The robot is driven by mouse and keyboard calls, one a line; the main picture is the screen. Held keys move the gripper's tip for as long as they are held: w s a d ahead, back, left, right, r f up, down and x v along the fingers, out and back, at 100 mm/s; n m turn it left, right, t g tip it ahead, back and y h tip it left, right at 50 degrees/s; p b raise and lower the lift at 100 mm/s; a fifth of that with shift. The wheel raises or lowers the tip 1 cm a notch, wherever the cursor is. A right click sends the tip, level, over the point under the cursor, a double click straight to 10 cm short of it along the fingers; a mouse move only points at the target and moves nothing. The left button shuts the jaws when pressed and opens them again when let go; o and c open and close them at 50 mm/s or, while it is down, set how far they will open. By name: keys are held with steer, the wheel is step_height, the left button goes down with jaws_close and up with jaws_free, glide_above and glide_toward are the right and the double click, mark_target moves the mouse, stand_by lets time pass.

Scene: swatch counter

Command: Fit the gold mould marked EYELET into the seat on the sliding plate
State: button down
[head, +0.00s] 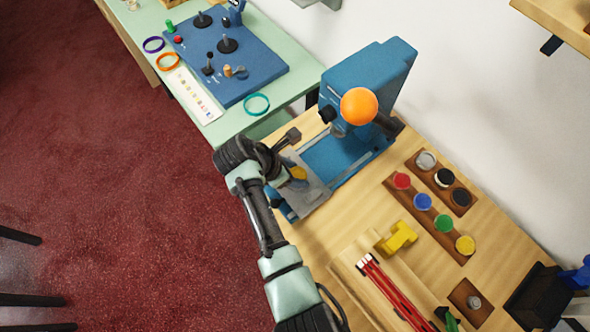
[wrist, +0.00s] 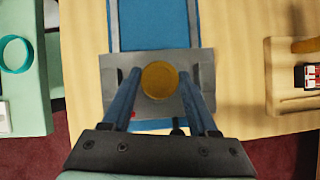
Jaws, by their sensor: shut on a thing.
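The gold mould (wrist: 160,80) is a round disc between the fingertips of my gripper (wrist: 160,76), which is shut on it. It also shows in the head view (head: 298,173), partly hidden by my gripper. No marking on it is readable. The grey sliding plate (wrist: 203,67) lies directly behind the mould in the wrist view, at the front of the blue press; it also shows in the head view (head: 313,195). The mould covers the middle of the plate, so the seat is hidden. I cannot tell whether the mould touches the plate or is above it.
The blue press (head: 365,75) with its orange ball knob (head: 359,106) stands just behind the plate. To its right are a rack of coloured pots (head: 422,201), a yellow piece (head: 397,238) and a tray with red sticks (head: 390,290). A green counter (head: 225,126) adjoins at left.

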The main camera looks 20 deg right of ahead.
steer(key=shift+c, duration=0.4)
jaws_free()
